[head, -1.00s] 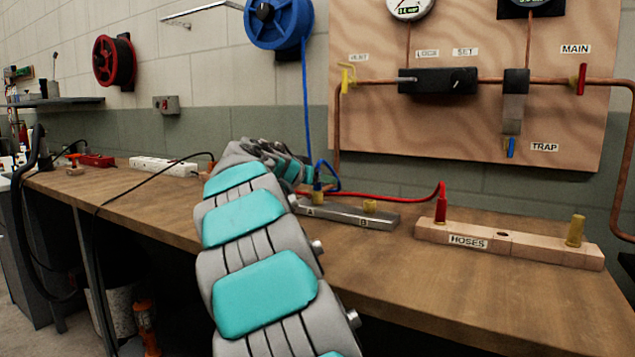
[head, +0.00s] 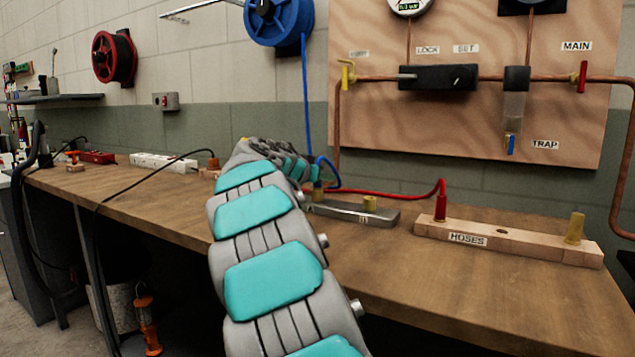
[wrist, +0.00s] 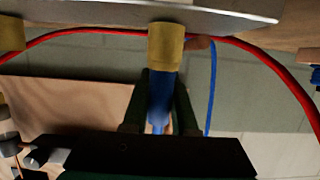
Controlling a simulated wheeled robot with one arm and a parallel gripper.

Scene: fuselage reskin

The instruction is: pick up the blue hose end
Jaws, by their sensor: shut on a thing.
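The blue hose end (wrist: 160,90) stands between the two dark fingers of my gripper (wrist: 160,104) in the wrist view. The gripper is shut on it. My arm hides the fingers there.
The pipe panel (head: 470,120) is behind. The bench front (head: 450,290) is clear.

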